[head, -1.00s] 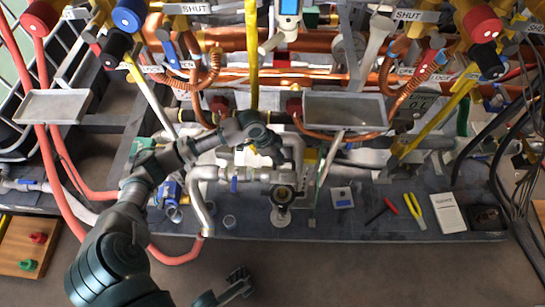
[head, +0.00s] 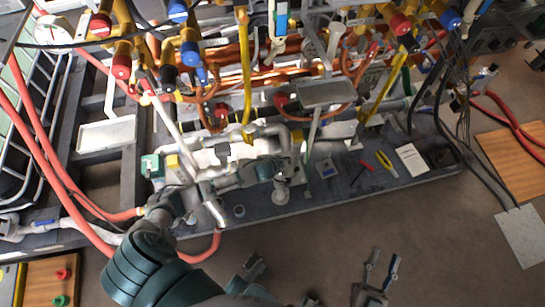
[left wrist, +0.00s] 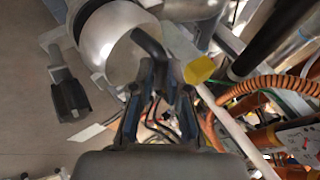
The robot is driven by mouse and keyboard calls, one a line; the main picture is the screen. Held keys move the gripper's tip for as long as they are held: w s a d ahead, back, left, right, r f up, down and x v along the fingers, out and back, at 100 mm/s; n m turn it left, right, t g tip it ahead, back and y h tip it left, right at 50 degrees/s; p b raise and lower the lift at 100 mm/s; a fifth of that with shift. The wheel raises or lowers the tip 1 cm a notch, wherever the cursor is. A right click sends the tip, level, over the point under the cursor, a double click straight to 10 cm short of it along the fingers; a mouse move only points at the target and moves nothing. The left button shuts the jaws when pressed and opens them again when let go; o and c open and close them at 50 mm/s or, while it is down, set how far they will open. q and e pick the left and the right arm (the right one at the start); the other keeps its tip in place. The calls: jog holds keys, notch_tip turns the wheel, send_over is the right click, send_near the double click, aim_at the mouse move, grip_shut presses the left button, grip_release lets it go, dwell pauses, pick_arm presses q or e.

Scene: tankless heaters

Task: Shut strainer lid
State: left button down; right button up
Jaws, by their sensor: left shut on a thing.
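In the left wrist view a shiny silver round fitting (left wrist: 112,42) stands ahead of my left gripper (left wrist: 160,72). A dark curved handle (left wrist: 148,42) crosses in front of it and runs down to my fingertips. The left gripper is shut on this handle, though its tips partly hide the contact. I cannot tell whether the fitting is the strainer lid, or how far the lid is shut. In the head view my left arm reaches into the silver pipework (head: 235,152), where its fingers are hard to make out. My right gripper (head: 381,264) is open and empty over the floor.
A dark bench (head: 330,186) carries red-handled pliers (head: 366,165), a yellow tool (head: 386,164) and a white box (head: 411,160). Copper pipes and coloured valve handles crowd the back. Red hoses (head: 60,165) run at the left.

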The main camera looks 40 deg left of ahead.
pick_arm(q)
jog(key=shift+s+d+f+p, duration=0.65)
jog(key=shift+s+f+p, duration=0.1)
jog(key=shift+s+p, duration=0.1)
jog(key=shift+s+d+f, duration=0.15)
jog(key=shift+f, duration=0.15)
jog(key=shift+s+d+f, duration=0.2)
jog(key=shift+f, duration=0.1)
pick_arm(e)
notch_tip(320, 180, down, 6)
jog(key=g, duration=0.5)
jog(key=shift+w+d+h, duration=0.15)
jog(key=shift+w+h, duration=0.15)
jog(key=shift+h, duration=0.1)
jog(key=shift+f, duration=0.1)
pick_arm(q)
jog(key=c, duration=1.2)
grip_release()
jog(key=shift+d, duration=0.1)
jog(key=shift+o, duration=0.2)
jog(key=shift+w, duration=0.1)
jog(key=shift+w+r, duration=0.15)
jog(key=shift+r, duration=0.05)
pick_arm(e)
jog(key=shift+w, duration=0.1)
